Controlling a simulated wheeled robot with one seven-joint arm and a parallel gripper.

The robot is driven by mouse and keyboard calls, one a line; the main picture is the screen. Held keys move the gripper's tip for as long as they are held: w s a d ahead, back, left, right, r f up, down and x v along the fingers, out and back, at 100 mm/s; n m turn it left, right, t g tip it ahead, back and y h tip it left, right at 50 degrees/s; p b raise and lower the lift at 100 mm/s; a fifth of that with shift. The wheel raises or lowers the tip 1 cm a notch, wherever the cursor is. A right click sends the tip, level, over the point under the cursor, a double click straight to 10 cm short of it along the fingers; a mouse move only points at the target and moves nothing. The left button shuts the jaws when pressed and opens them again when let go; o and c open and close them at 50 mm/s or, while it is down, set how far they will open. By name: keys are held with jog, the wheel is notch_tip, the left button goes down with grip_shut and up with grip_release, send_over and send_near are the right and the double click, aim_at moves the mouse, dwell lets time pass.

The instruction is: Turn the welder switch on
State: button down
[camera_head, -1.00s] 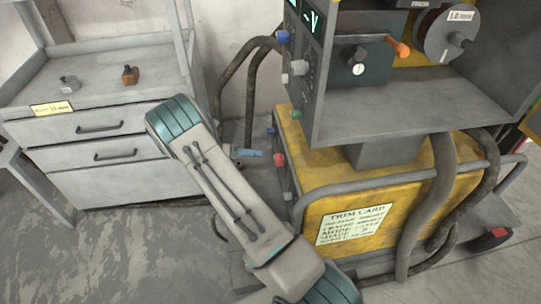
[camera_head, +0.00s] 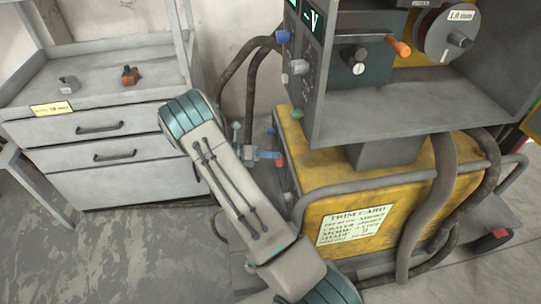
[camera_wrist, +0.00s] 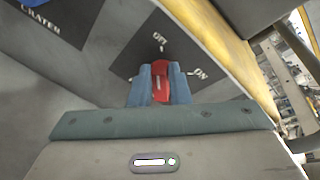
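The red welder switch (camera_wrist: 161,86) is on a dark plate with OFF and ON labels in the wrist view. Its tip points up toward OFF; ON is to the right. My gripper (camera_wrist: 161,88) has its two blue fingers on either side of the switch, with the red knob filling the space between them. In the head view my gripper (camera_head: 268,155) reaches the left side of the yellow welder (camera_head: 350,190), at the red knob (camera_head: 280,160). My forearm hides part of that side.
A grey control box (camera_head: 390,110) with knobs and an orange-handled lever sits above the welder. Hoses (camera_head: 440,200) and a rail run around it. A drawer cabinet (camera_head: 100,140) with small parts on top stands at left. Bare floor shows in front of the cabinet.

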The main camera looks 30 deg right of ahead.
aim_at(282, 160)
dwell(0.3)
jog(key=m+t+b, duration=0.1)
jog(key=m, duration=0.2)
jog(key=s+m+t+h+b, duration=0.1)
jog(key=m, duration=0.3)
jog(key=s+m+t+h+b, duration=0.1)
jog(key=m, duration=0.2)
jog(key=shift+s+a+f+t, duration=0.15)
jog(key=shift+a+f+t, duration=0.05)
jog(key=shift+a+t, duration=0.2)
jog(key=shift+s+f+m+h+b, duration=0.15)
jog(key=shift+m+h+b, duration=0.4)
jog(key=shift+m, duration=0.6)
jog(key=shift+s+f+m+h+b, duration=0.1)
jog(key=shift+m+h+b, duration=0.15)
jog(key=shift+m+b, duration=0.7)
jog(key=shift+r+m, duration=0.1)
jog(key=shift+m, duration=0.3)
jog(key=c, duration=1.4)
grip_release()
jog(key=shift+o, duration=0.2)
